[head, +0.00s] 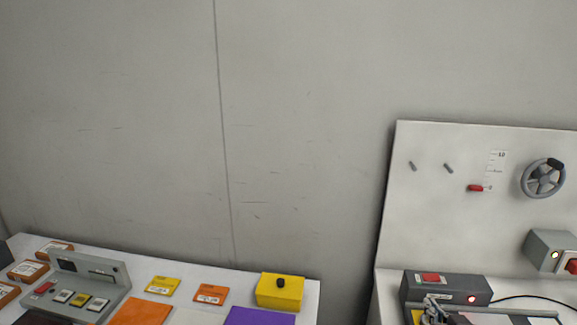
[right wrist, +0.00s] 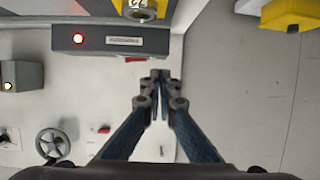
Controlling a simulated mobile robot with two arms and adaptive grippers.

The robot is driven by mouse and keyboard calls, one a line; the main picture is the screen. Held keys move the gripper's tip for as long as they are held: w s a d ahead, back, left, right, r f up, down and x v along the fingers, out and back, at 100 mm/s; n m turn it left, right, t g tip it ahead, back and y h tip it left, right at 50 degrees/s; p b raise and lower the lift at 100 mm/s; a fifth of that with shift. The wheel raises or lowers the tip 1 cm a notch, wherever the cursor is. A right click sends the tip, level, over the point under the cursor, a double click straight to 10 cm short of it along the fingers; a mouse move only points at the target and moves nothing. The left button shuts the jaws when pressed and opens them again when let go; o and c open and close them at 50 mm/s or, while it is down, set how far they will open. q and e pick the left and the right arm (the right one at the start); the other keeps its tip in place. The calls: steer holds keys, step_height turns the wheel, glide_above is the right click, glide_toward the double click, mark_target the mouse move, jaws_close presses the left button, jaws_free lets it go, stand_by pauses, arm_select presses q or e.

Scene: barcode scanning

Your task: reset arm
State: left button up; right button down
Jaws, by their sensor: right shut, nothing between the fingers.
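My right gripper (right wrist: 160,78) shows in the right wrist view, with its two dark blue fingers drawn together at the tips. It is shut and empty, in front of the pale panel and near the dark grey box with a red light (right wrist: 110,40). In the head view, jointed metal parts show at the bottom edge in front of that box (head: 445,288); I cannot tell whether they belong to my gripper. My left gripper is in neither view.
The left table holds a grey control unit (head: 88,282), orange-brown boxes, cards and a yellow box with a black knob (head: 279,291). A white panel with a handwheel (head: 543,178) stands at the right. A gap separates the two tables. The wall behind is bare.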

steer(key=s+a+f+n+g+y, duration=0.1)
steer(key=s+a+f+g, duration=0.2)
steer(key=s+a+f, duration=0.5)
steer(key=s+a+f+n+g+y, duration=0.1)
steer(key=s+a+f+n+g, duration=0.2)
steer(key=s, duration=0.9)
steer(key=s+a+f+g+y, duration=0.1)
steer(key=s+a+f+g, duration=0.4)
steer(key=s, duration=0.5)
step_height(320, 180, down, 28)
steer(key=s+b, duration=0.1)
steer(key=b, duration=0.2)
steer(key=s+d+f+g+b, duration=0.1)
steer(key=s+d+f+b, duration=0.1)
steer(key=s+f, duration=1.5)
steer(key=shift+s+f+n+g, duration=0.2)
steer(key=shift+f+n+g, duration=0.1)
steer(key=shift+f, duration=0.65)
